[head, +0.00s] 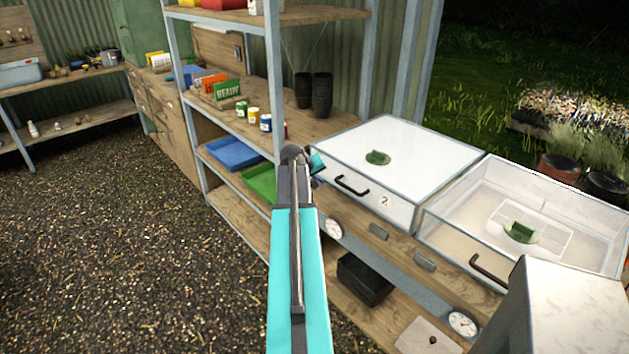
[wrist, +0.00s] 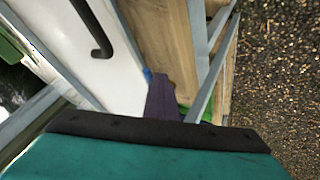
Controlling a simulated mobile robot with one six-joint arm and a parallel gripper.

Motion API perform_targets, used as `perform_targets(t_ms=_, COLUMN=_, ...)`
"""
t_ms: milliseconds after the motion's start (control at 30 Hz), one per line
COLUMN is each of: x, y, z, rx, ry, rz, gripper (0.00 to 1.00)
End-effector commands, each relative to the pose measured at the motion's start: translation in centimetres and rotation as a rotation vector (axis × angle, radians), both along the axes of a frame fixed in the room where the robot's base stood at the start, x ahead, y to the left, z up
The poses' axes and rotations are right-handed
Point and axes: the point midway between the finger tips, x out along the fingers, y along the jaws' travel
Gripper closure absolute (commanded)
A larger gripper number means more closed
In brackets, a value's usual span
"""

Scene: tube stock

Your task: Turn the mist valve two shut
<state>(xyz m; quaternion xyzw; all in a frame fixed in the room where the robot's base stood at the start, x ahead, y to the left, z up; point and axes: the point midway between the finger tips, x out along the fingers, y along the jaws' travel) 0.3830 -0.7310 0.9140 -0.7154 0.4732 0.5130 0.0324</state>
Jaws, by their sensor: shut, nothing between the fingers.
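My gripper (wrist: 161,98) shows in the wrist view as a narrow dark shape beyond the dark bar of my wrist. It is shut with nothing between the fingers. A small blue patch (wrist: 147,75) lies by its tip, and I cannot tell what it is. In the head view my teal arm hides most of the gripper. The white-topped box marked 2 (head: 400,157) stands on the bench right of my arm. A round gauge (head: 334,229) sits on the rail below it. I cannot make out mist valve two; my arm may cover it.
A clear box (head: 540,219) with a dark handle stands right of box 2. A second gauge (head: 462,324) is below it. A shelf rack with blue (head: 235,153) and green trays is behind my arm. A black crate (head: 364,279) sits underneath. The gravel floor at left is clear.

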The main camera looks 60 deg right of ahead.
Motion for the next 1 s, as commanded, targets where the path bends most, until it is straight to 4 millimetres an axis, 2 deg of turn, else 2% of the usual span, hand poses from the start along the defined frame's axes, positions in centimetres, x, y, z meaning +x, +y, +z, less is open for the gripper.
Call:
perform_targets(t_ms=67, x=-0.5, y=-0.2, z=-0.1, rx=-0.001, ry=0.009, rz=-0.008, gripper=1.0)
perform_targets(t_ms=533, x=1.2, y=0.0, z=0.0, rx=-0.003, ry=0.005, rz=-0.003, gripper=1.0)
perform_targets(t_ms=1000, x=1.5, y=0.3, z=-0.1, rx=-0.001, ry=0.004, rz=-0.001, gripper=1.0)
